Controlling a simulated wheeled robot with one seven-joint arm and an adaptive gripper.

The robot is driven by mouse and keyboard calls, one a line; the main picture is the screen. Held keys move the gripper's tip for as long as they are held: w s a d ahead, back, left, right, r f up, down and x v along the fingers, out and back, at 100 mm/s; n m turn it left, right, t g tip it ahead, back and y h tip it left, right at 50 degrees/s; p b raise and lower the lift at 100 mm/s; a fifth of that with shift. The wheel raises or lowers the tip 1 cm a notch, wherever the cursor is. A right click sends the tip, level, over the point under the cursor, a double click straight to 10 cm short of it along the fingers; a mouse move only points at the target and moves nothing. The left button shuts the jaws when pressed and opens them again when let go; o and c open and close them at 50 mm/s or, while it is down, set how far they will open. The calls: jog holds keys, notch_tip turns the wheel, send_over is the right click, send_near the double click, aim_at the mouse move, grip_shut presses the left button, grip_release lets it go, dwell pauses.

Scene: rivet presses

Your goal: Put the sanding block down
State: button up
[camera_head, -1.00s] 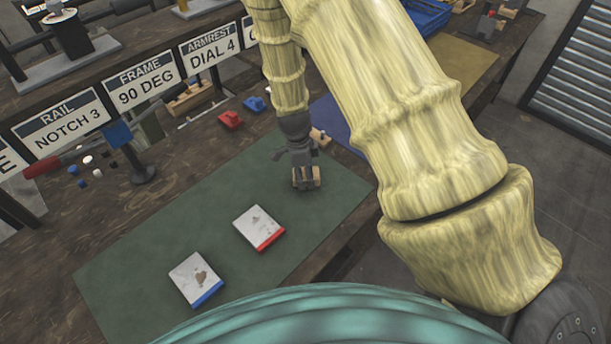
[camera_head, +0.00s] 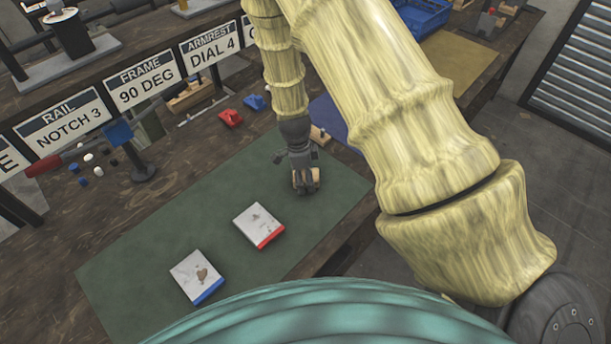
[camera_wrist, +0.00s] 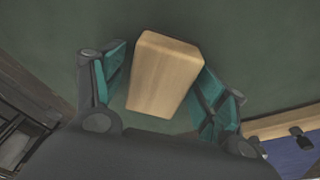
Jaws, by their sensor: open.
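The sanding block (camera_wrist: 163,75) is a light wooden block. In the wrist view it lies on the green mat (camera_wrist: 260,60), between the two teal fingers of my gripper (camera_wrist: 160,92). The fingers are open, with a gap visible beside the block; whether one side still touches it, I cannot tell. In the head view my gripper (camera_head: 305,184) is low over the far right part of the green mat (camera_head: 170,225), and the block (camera_head: 296,180) is mostly hidden by it.
Two pale pads, one red-edged (camera_head: 258,225) and one blue-edged (camera_head: 195,275), lie on the mat. Red (camera_head: 230,117) and blue (camera_head: 254,102) clips and a wooden piece (camera_head: 319,134) are behind. Signs line the bench back. The mat's left part is clear.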

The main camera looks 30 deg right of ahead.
jog(key=shift+r, duration=0.2)
notch_tip(320, 180, up, 12)
jog(key=a+b, duration=0.1)
jog(key=b, duration=0.2)
jog(key=shift+w+a+f+b, duration=0.15)
jog(key=shift+w+b, duration=0.15)
jog(key=shift+w, duration=0.15)
dwell(0.4)
